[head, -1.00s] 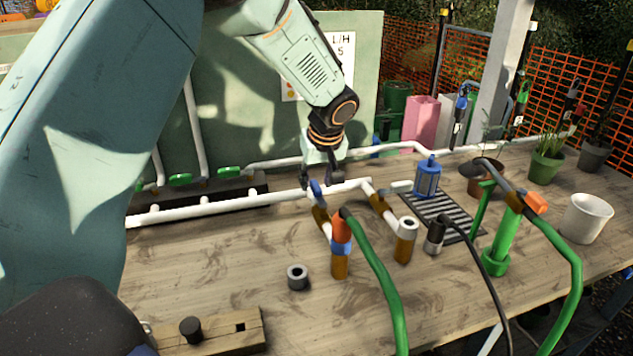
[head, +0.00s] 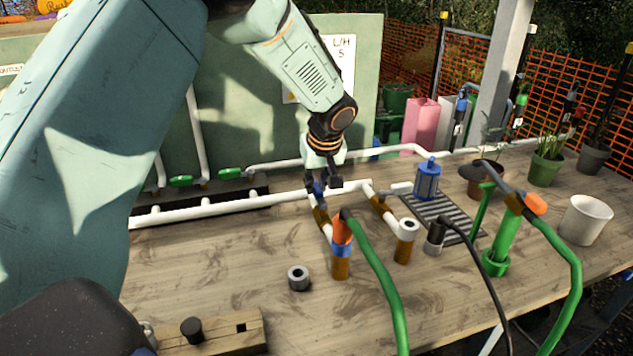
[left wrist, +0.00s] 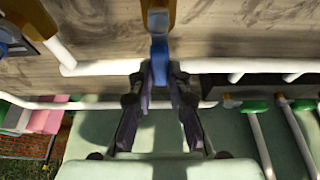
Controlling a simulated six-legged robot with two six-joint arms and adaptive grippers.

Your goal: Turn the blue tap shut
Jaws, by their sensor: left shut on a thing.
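The blue tap (left wrist: 159,52) sits on a brass-coloured valve body (head: 321,215) on a branch of the white pipe (head: 240,205). In the head view the tap is mostly hidden by the gripper. My left gripper (head: 325,186) comes down over the tap from above. In the left wrist view the left gripper (left wrist: 160,92) has its fingers on both sides of the blue handle and is shut on it. The handle lies roughly in line with the branch pipe in that view. My right gripper is not in view.
An orange-ended green hose (head: 375,265) runs from the branch close in front of the gripper. A grey ring (head: 298,278) lies on the bench. A blue pump (head: 427,182), a green pump (head: 503,240) and a white pot (head: 586,220) stand to the right.

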